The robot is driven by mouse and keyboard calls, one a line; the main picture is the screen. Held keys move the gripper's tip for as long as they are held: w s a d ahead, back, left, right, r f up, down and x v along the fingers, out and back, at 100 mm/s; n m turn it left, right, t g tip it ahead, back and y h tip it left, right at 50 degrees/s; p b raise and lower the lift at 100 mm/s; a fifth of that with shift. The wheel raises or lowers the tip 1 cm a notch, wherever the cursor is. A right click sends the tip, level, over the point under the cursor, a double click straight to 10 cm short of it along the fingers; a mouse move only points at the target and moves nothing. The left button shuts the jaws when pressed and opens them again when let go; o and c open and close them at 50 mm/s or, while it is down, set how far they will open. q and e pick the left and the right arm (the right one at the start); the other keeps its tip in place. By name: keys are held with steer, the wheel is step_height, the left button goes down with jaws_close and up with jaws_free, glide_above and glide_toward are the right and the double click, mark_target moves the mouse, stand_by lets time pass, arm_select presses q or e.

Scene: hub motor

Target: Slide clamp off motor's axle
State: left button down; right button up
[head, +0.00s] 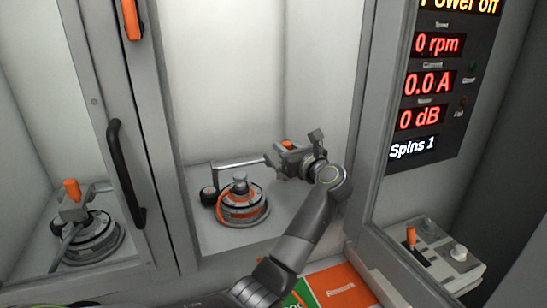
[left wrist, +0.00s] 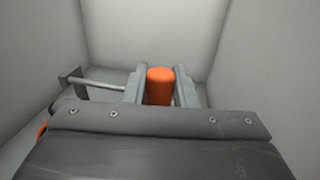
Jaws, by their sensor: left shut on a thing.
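The motor (head: 240,209), a round grey hub with an orange band, sits on the floor of the open bay in the head view. Its short grey axle (head: 239,180) stands up bare on top. The clamp, whose orange knob (head: 287,145) shows right of the motor, is raised and apart from the axle. A grey bar (head: 240,163) runs left from it. My left gripper (head: 289,158) is shut on the clamp's orange knob. In the left wrist view the knob (left wrist: 160,86) stands between both fingers of my left gripper (left wrist: 160,92). My right gripper is not in view.
A door with a black handle (head: 125,172) stands at left; beyond it shows another motor (head: 88,240) with an orange-knobbed clamp, possibly a reflection. The display panel (head: 432,85) reads power off, 0 rpm. A switch box (head: 430,253) is at right; orange Rework area (head: 340,288) below.

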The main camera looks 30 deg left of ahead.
arm_select(q)
steer(key=shift+w+d, duration=0.15)
steer(key=shift+r, duration=0.1)
steer(key=c, duration=1.5)
jaws_free()
steer(key=o, duration=0.3)
steer(key=shift+w+d, duration=0.1)
steer(key=shift+w, duration=0.05)
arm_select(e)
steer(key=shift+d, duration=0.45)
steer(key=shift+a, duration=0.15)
